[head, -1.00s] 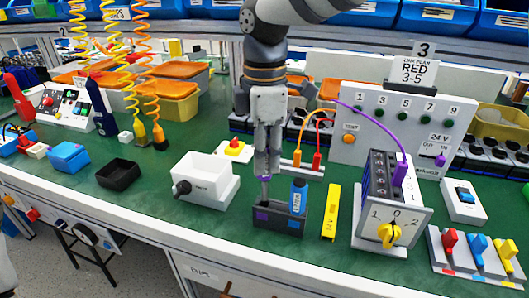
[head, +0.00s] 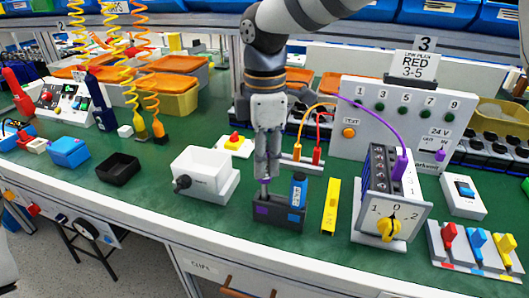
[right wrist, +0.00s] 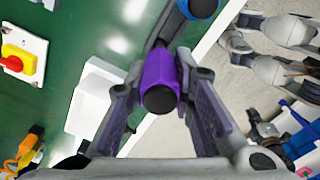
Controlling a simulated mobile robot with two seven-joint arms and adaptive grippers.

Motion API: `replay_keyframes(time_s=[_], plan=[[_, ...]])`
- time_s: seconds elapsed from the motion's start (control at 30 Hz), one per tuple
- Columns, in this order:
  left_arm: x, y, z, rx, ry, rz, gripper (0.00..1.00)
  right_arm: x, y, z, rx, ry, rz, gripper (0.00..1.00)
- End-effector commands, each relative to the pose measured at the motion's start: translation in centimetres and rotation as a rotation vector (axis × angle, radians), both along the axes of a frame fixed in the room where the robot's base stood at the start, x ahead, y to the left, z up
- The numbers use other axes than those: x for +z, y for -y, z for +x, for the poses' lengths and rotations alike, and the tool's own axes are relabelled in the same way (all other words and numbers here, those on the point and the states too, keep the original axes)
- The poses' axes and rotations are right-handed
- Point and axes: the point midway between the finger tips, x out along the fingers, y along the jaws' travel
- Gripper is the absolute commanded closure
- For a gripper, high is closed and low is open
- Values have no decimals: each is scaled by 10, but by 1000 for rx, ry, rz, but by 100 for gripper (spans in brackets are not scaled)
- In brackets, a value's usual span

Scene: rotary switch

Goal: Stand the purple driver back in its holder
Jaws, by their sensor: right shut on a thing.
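My right gripper (head: 268,174) is shut on the purple driver, above the left end of the dark two-slot holder (head: 279,214). The driver is upright; a little of its purple handle (head: 264,181) shows under the fingers, with its shaft reaching the holder's purple-marked side. I cannot tell how deep the tip sits. In the right wrist view the purple handle (right wrist: 160,75) is between both fingers, its dark end towards the camera. The blue driver (head: 298,190) stands in the holder's other slot; its handle also shows in the wrist view (right wrist: 203,6). My left gripper is not in view.
A white box with a dark knob (head: 205,178) stands left of the holder. A yellow bar (head: 331,206) and the rotary switch with its yellow knob (head: 389,227) stand to the right. The bench's front edge is close below the holder.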

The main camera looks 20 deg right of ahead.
Motion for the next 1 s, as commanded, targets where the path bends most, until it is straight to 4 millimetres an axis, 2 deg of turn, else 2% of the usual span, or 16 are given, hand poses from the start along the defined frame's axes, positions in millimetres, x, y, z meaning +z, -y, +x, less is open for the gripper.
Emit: replay_keyframes(time_s=[1.0], plan=[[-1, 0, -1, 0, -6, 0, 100, -31, 0, 0, 1, -1, -1, 100]])
